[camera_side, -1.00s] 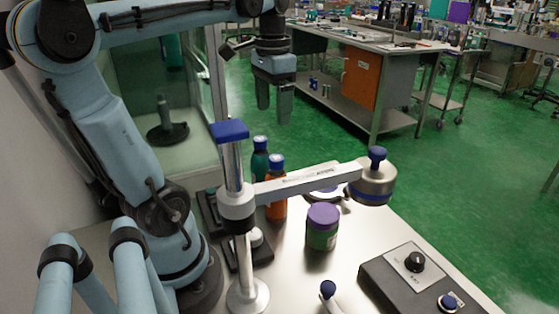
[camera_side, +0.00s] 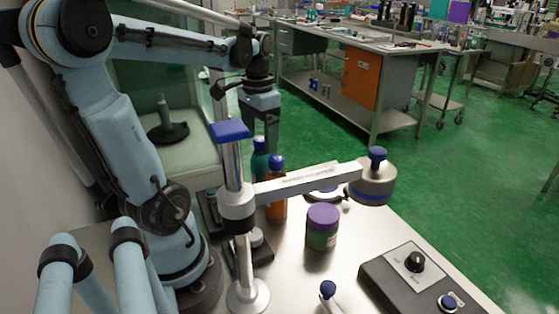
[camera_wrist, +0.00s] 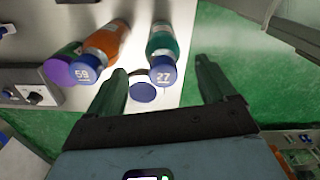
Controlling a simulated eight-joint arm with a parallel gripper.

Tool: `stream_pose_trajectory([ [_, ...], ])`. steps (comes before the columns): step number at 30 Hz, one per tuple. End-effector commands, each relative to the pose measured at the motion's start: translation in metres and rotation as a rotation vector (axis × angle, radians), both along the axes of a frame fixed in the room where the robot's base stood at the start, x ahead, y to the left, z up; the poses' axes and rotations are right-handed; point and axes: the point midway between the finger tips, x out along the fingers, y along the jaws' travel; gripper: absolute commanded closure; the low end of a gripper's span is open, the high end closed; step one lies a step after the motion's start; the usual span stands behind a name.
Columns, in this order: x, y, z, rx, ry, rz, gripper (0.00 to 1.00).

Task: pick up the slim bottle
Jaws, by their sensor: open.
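Two slim bottles with blue caps stand upright side by side: a teal one (camera_side: 260,160) and an orange one (camera_side: 277,185). In the wrist view the teal bottle (camera_wrist: 163,45) has "27" on its cap, and the orange bottle (camera_wrist: 103,44) has "59". My gripper (camera_side: 258,138) is open and empty, fingers pointing down, close above or behind the teal bottle. In the wrist view the teal bottle shows between the two fingers (camera_wrist: 162,68), with the orange one outside to the left.
A purple-lidded jar (camera_side: 322,227) stands in front of the bottles. The applicator's metal arm (camera_side: 305,182) spans from its blue-topped post (camera_side: 236,180) to a round head (camera_side: 373,185). A control box (camera_side: 420,282) is at front right.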

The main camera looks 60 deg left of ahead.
Motion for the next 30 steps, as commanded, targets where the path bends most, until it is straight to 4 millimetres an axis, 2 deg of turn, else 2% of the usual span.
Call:
stream_pose_trajectory([
  [12,0.001,0.004,-0.044,0.000,0.000,0.000,0.16],
  [22,0.001,0.004,-0.049,0.000,0.000,0.000,0.16],
  [23,0.001,0.004,-0.048,0.000,0.000,0.000,0.18],
  [30,0.001,0.004,-0.048,0.000,0.000,0.000,0.54],
])
